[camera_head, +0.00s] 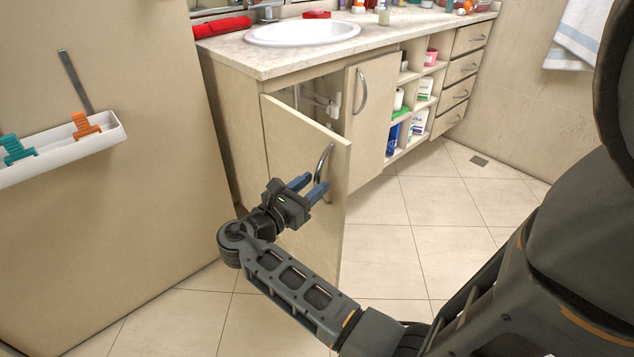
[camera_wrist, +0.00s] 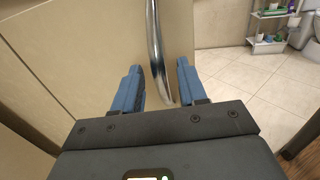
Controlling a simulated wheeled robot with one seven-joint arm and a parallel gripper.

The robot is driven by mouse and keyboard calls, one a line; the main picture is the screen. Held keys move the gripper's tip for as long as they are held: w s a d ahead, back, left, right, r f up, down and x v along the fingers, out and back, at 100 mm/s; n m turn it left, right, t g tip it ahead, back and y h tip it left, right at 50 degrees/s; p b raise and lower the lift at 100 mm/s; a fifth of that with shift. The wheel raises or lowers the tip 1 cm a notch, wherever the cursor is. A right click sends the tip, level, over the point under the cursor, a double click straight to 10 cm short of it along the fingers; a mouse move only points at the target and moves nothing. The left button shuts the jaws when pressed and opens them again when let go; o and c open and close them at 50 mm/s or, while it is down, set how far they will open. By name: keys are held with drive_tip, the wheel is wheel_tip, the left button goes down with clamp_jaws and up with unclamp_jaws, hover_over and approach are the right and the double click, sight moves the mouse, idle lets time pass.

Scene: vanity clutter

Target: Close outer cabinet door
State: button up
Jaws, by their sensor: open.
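The outer cabinet door (camera_head: 300,150) is the left door under the sink counter. My gripper (camera_head: 312,187) is at the outer face of this door, by the lower part of the handle. In the wrist view my gripper (camera_wrist: 158,85) is open, with one blue finger on each side of the handle (camera_wrist: 157,50). I cannot tell whether a finger touches the handle.
A second cabinet door (camera_head: 371,120) is shut beside the opening. Open shelves (camera_head: 413,95) with bottles and drawers (camera_head: 462,80) follow to the right. A white wall tray (camera_head: 62,150) with clips is at left. The tiled floor (camera_head: 440,215) is clear.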

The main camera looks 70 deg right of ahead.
drive_tip(key=shift+x, duration=1.3)
drive_tip(key=shift+c, duration=0.4)
clamp_jaws()
